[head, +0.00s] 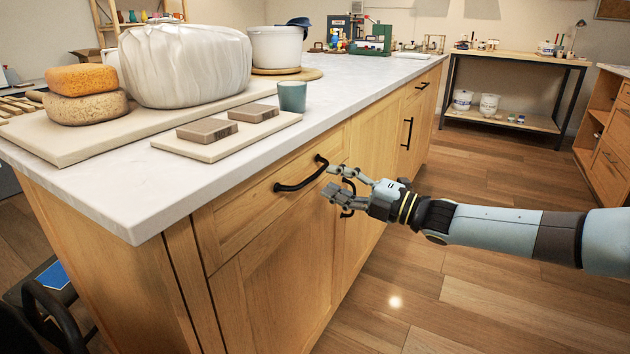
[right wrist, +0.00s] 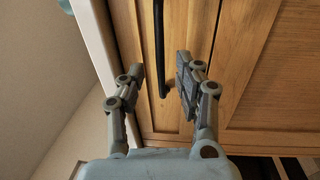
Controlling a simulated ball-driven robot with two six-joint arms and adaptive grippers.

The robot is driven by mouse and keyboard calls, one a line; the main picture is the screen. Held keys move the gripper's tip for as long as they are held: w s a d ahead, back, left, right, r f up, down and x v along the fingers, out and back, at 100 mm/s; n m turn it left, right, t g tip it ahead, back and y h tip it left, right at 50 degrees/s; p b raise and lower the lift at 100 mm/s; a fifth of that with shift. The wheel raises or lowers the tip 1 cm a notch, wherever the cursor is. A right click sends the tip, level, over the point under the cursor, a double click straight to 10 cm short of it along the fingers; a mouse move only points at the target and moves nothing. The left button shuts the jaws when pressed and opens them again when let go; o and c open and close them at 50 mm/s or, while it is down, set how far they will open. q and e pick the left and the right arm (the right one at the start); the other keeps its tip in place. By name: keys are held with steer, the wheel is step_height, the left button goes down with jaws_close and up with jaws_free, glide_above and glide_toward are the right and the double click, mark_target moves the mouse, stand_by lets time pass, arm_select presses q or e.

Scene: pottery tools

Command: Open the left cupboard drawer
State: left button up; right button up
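The left cupboard drawer (head: 240,218) is at the top of the wooden island's front and looks shut. Its black bar handle (head: 300,184) runs along the front. My right gripper (head: 331,182) is by the handle's right end with its fingers apart. In the right wrist view, the handle (right wrist: 159,40) comes down from the top and ends between the two open fingers of the gripper (right wrist: 160,72). I see no finger clearly touching it. My left gripper is not in view.
The white countertop (head: 310,118) overhangs just above the drawer. A teal cup (head: 292,96) and a board with two grey blocks (head: 207,130) stand near its edge. More black handles (head: 407,133) lie farther right.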

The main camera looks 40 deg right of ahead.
mark_target(317, 172)
steer(key=x, duration=0.4)
steer(key=shift+w+a+b, duration=0.1)
steer(key=shift+w+b, duration=0.3)
steer(key=shift+w, duration=0.1)
jaws_close()
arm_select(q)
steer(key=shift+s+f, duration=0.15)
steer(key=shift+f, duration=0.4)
